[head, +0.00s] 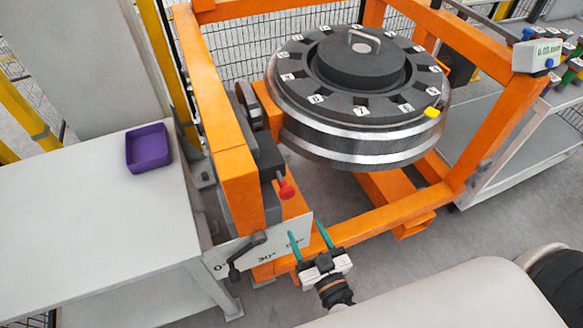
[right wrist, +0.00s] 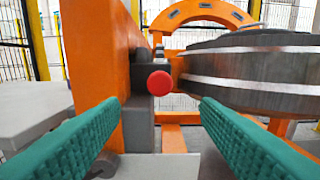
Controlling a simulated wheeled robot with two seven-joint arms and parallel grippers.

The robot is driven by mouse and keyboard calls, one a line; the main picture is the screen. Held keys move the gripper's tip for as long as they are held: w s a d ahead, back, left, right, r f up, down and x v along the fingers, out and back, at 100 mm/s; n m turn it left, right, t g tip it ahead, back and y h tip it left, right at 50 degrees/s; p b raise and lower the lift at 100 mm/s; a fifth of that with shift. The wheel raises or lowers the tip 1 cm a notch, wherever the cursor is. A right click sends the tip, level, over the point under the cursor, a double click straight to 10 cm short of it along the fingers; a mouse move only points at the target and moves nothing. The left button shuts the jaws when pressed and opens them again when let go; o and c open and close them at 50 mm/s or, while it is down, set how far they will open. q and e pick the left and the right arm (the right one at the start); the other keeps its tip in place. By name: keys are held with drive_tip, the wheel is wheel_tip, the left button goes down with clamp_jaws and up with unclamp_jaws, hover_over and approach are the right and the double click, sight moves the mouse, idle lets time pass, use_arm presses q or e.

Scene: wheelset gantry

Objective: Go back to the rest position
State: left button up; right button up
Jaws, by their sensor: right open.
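My right gripper (head: 311,240) is open and empty, with its two green fingers apart. It is in front of the orange gantry frame (head: 238,185), near the white angle plate (head: 275,243). In the right wrist view its fingers (right wrist: 160,125) point towards a red knob (right wrist: 160,83), which lies beyond them and is not touched. The red knob also shows in the head view (head: 286,190). The wheelset (head: 362,135), a steel wheel with a dark numbered ring on top, lies flat in the gantry. My left gripper is not in view.
A purple tray (head: 148,148) stands on the grey table (head: 75,215) at the left. A black lever (head: 246,252) sits on the angle plate. A small display box (head: 537,56) is on the right orange beam. A grey bench (head: 500,130) stands at the right.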

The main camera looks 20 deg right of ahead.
drive_tip(key=shift+f, duration=0.1)
drive_tip(key=s+d+f+n+g+y, duration=0.1)
drive_tip(key=s+f+g, duration=0.3)
drive_tip(key=f, duration=0.9)
drive_tip(key=s+f+n+g+y, duration=0.15)
drive_tip(key=s+f+g, duration=0.25)
drive_tip(key=f, duration=1)
drive_tip(key=s+d+f+g+h, duration=0.1)
drive_tip(key=s+d+f+g, duration=0.2)
drive_tip(key=s+f, duration=0.4)
drive_tip(key=s+d+f+g+h, duration=0.2)
drive_tip(key=s+d+f+g, duration=0.2)
drive_tip(key=s, duration=0.9)
wheel_tip(320, 180, down, 3)
drive_tip(key=shift+r+g, duration=0.1)
drive_tip(key=shift+g, duration=0.9)
